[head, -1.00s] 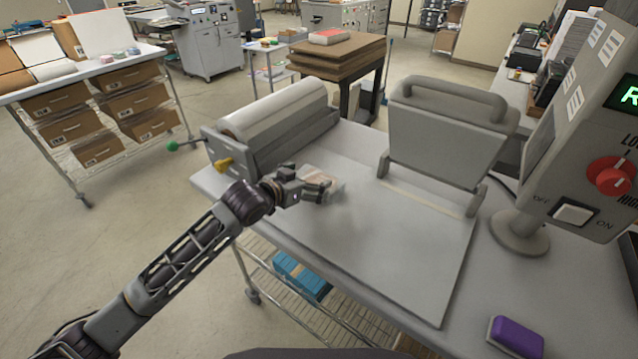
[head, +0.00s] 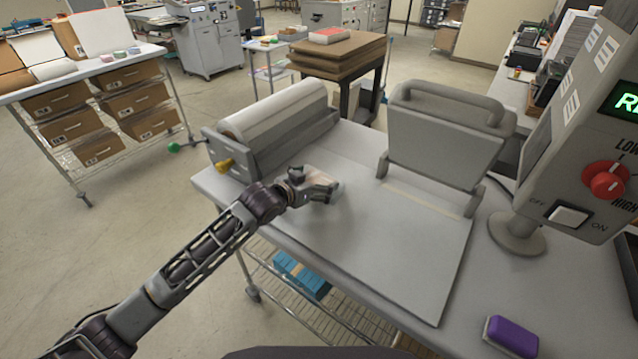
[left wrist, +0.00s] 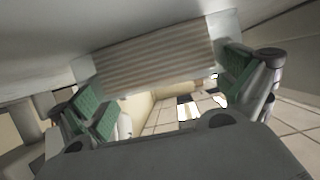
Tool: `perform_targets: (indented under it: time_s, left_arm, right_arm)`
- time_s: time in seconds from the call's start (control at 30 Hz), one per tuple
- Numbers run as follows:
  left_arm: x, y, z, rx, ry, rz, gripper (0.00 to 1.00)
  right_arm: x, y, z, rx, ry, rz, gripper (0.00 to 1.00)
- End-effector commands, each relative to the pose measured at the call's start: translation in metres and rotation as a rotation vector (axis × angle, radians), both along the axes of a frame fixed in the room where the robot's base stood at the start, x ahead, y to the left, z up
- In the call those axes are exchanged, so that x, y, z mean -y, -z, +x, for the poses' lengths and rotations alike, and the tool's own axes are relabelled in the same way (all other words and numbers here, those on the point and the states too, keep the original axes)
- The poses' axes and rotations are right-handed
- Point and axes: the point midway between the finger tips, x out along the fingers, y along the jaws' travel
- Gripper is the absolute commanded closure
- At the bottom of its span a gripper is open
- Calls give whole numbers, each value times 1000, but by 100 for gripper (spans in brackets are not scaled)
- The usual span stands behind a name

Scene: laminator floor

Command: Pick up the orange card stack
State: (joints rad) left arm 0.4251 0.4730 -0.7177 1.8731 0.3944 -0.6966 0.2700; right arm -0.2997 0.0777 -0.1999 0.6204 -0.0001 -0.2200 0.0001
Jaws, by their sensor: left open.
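My left gripper (head: 318,189) is low over the grey work table, near the roller end. In the head view it covers most of the card stack, and only a small pale bit (head: 330,176) shows beside it. In the left wrist view a beige, finely striped stack (left wrist: 155,62) lies across the opening, against the grey table surface. The green-padded fingers (left wrist: 162,75) stand open at either end of it. I cannot tell whether the pads touch it. Its orange colour does not show clearly. My right gripper is not in view.
A roller unit (head: 275,125) stands behind the gripper, and an upright grey press lid (head: 445,130) to its right. A control box (head: 590,140) and a purple block (head: 514,336) are at the right. The table's front middle (head: 400,255) is clear.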

Motion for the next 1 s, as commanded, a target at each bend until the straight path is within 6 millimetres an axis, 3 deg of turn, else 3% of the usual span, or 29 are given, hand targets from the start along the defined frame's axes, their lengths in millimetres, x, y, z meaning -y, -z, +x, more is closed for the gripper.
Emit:
perform_targets:
  time_s: [0.23, 0.73, 1.0]
  left_arm:
    - [8, 5, 11, 1, 0, -1, 0]
    - [8, 6, 11, 1, 0, 1, 0]
    - [8, 6, 11, 1, 0, 1, 32]
  right_arm:
    - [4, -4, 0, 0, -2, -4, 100]
    - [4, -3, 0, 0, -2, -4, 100]
    - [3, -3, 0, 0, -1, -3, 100]
